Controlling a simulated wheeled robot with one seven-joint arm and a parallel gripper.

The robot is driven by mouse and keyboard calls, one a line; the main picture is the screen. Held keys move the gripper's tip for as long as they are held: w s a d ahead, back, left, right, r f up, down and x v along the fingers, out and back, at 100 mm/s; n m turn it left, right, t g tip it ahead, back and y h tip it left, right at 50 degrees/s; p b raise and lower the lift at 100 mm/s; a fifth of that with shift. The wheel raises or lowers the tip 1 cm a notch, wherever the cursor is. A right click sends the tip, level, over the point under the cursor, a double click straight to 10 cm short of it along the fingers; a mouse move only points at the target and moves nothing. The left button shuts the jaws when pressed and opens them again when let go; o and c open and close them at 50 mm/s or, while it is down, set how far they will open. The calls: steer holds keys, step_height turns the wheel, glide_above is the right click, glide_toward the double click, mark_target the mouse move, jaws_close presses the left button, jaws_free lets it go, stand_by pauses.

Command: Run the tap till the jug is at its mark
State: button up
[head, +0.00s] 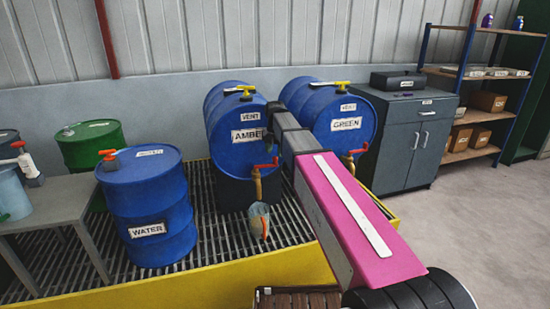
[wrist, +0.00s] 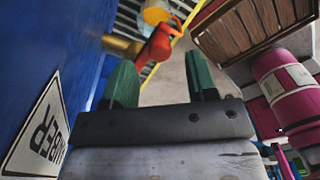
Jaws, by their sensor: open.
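The drum labelled AMBER (head: 228,150) lies on its side, with a brass tap (head: 257,188) on its front. The tap's red handle (head: 268,164) sits on top. A small jug (head: 259,217) is below the tap; its level and mark cannot be read. In the wrist view, my gripper (wrist: 160,62) is open, its green fingers spread. The red handle (wrist: 158,44) shows between and just beyond the fingertips; contact cannot be told. Past it, the jug (wrist: 156,13) shows yellowish at the top edge.
The GREEN drum (head: 340,120), with its own tap, lies right of the AMBER drum. An upright WATER drum (head: 148,205) stands left, on the grating with a yellow rim (head: 205,285). A grey cabinet (head: 410,135) stands right. The floor at right is clear.

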step_height(320, 180, up, 7)
stand_by(0.3)
steer(key=shift+c, duration=0.3)
steer(key=shift+s+d+f, duration=0.1)
steer(key=shift+s, duration=0.05)
steer(key=c, duration=0.5)
steer(key=s+d+m+y, duration=0.1)
steer(key=s+d+f+m+t+y, duration=0.1)
steer(key=s, duration=0.1)
steer(key=s+d+m, duration=0.1)
steer(key=s+d, duration=0.1)
steer(key=shift+s+d+f+y, duration=0.1)
steer(key=shift+s+f+y, duration=0.05)
steer(key=shift+f+y, duration=0.2)
jaws_close()
steer(key=m+t+y, duration=0.3)
steer(key=m, duration=0.2)
glide_toward(272, 166)
step_height(272, 166, down, 3)
steer(key=s, duration=0.2)
steer(key=shift+w+a+f, duration=0.15)
steer(key=shift+w+a, duration=0.25)
steer(key=shift+w, duration=0.45)
steer(key=shift+w+a+f, duration=0.1)
steer(key=shift+w+a, duration=0.35)
steer(key=shift+w, duration=0.4)
